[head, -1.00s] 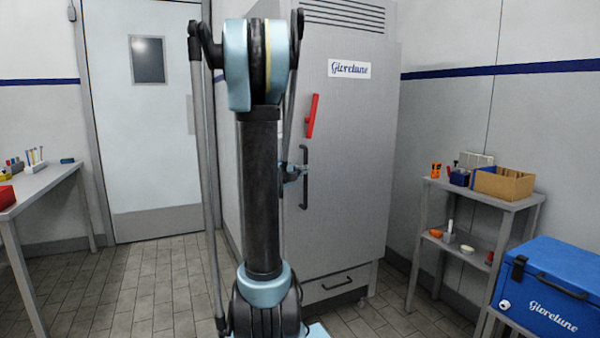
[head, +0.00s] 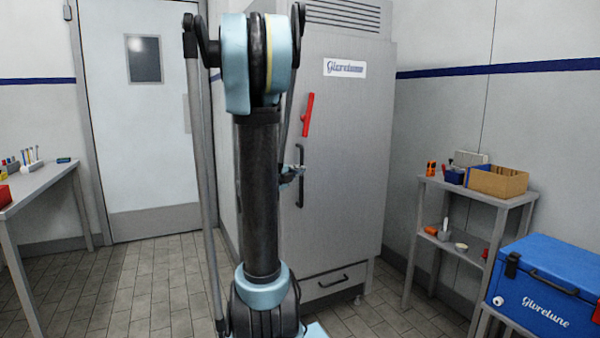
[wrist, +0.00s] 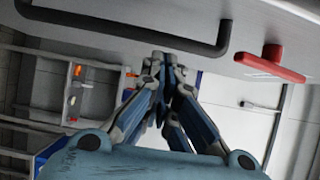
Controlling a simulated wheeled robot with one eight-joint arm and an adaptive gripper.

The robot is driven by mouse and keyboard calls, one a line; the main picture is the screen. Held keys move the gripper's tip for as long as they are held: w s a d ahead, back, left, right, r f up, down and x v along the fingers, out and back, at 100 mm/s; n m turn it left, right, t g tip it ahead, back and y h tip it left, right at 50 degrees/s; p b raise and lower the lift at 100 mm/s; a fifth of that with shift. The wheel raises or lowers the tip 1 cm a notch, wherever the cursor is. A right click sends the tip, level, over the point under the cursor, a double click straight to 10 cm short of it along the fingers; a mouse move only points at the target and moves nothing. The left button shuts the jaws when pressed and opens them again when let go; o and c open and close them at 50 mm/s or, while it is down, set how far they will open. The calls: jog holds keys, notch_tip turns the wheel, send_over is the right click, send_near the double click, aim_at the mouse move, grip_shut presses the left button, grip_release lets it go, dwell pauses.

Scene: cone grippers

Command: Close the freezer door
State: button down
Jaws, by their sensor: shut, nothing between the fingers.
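The freezer (head: 345,230) is a tall grey cabinet in the middle of the head view, with a black bar handle (head: 300,190) and a red lever (head: 308,115) on its door. My arm covers the door's left part, so I cannot tell whether the door is fully shut. My gripper (head: 292,173) is at the door face beside the black handle. In the wrist view, my gripper (wrist: 165,62) is shut and empty, its fingertips close to the door surface below the black handle (wrist: 130,30). The red lever (wrist: 270,65) is to the right. I cannot tell whether the fingertips touch the door.
A grey shelf (head: 480,190) with a cardboard box (head: 497,181) stands right of the freezer. A blue cooler (head: 550,290) is at the front right. A table (head: 40,187) is at the left. Tiled floor is clear between the table and my arm.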

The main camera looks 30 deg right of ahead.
jog(key=w+a+r+n+t+y, duration=0.3)
jog(key=a+n+t+y, duration=0.3)
jog(key=a, duration=0.5)
jog(key=w+a+r+n+t+y, duration=0.2)
jog(key=a+r+n+t+y, duration=0.15)
jog(key=a+n, duration=0.55)
jog(key=s+a+f+n+g+y, duration=0.1)
jog(key=s+a+f+n+y, duration=0.1)
jog(key=a+f+n+y, duration=0.3)
jog(key=s+a+f+n+g+y, duration=0.1)
jog(key=s+a+n+y, duration=0.15)
jog(key=a, duration=0.55)
jog(key=s+a+f+n+g+y, duration=0.25)
jog(key=s+f+n+g, duration=0.4)
jog(key=s+f, duration=0.45)
jog(key=s+d+f+g+h, duration=0.2)
jog(key=s+f, duration=0.3)
jog(key=s, duration=0.3)
jog(key=s+d+f+n+g+h, duration=0.1)
jog(key=s+d+f+g, duration=0.2)
jog(key=s, duration=0.6)
notch_tip(320, 180, down, 3)
jog(key=g, duration=0.2)
jog(key=shift+s+d+f+g+h, duration=0.2)
jog(key=shift+s+g+h, duration=0.1)
jog(key=shift+h, duration=0.05)
